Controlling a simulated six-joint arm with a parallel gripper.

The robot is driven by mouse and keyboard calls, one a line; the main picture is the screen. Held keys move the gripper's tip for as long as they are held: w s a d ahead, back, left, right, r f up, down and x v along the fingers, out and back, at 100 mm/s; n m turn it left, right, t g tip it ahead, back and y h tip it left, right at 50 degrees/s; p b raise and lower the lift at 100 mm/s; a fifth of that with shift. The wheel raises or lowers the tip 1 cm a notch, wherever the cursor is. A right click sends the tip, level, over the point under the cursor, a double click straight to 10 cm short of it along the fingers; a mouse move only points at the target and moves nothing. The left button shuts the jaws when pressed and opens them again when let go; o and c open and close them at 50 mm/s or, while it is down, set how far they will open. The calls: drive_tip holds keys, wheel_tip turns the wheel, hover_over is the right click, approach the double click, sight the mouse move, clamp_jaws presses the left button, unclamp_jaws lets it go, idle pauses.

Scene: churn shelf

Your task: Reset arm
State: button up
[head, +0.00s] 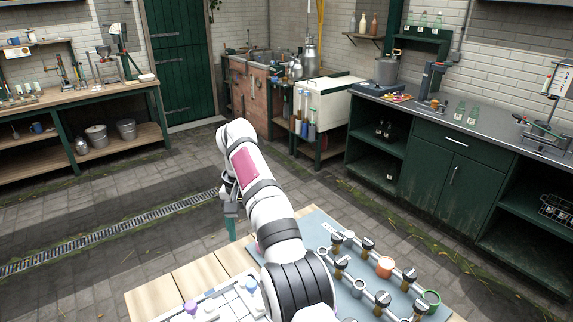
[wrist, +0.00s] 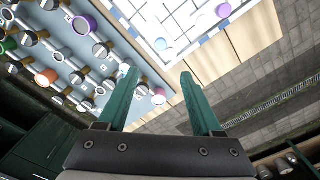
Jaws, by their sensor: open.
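My gripper (wrist: 160,92) is open in the wrist view, with two green fingers apart and nothing between them but a view of the bench and floor below. In the head view my white arm reaches up over the front bench and bends down at its far end. There the gripper (head: 231,225) hangs past the bench's far edge, partly hidden by the arm. The wooden bench top (head: 200,275) carries a blue-grey board (head: 318,222) with pipes and valves. A white gridded tray (head: 232,302) lies to its left, partly hidden by my arm.
On the board stand an orange ring (head: 385,267), a green ring (head: 431,298) and several dark-knobbed valves. A purple ring (wrist: 84,25) shows in the wrist view. Open paved floor with a drain grate (head: 110,237) lies beyond the bench. Green cabinets (head: 440,165) stand at right.

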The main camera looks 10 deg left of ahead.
drive_tip(key=s+d+r+m+y, duration=0.1)
drive_tip(key=s+d+r, duration=0.3)
drive_tip(key=s+d, duration=0.4)
drive_tip(key=s+d+r+m, duration=0.2)
drive_tip(key=s+d+r, duration=0.3)
drive_tip(key=d, duration=0.4)
drive_tip(key=s+d+f+m, duration=0.1)
drive_tip(key=s+d+f, duration=0.1)
drive_tip(key=s, duration=0.5)
drive_tip(key=s+d+f, duration=0.2)
drive_tip(key=s+f, duration=0.2)
drive_tip(key=s, duration=0.3)
drive_tip(key=s+d+f+m, duration=0.1)
drive_tip(key=s+d+f, duration=0.1)
drive_tip(key=s, duration=0.5)
drive_tip(key=shift+s+d+f+m+y, duration=0.15)
drive_tip(key=shift+s+f+m+y, duration=0.2)
drive_tip(key=shift+f, duration=0.55)
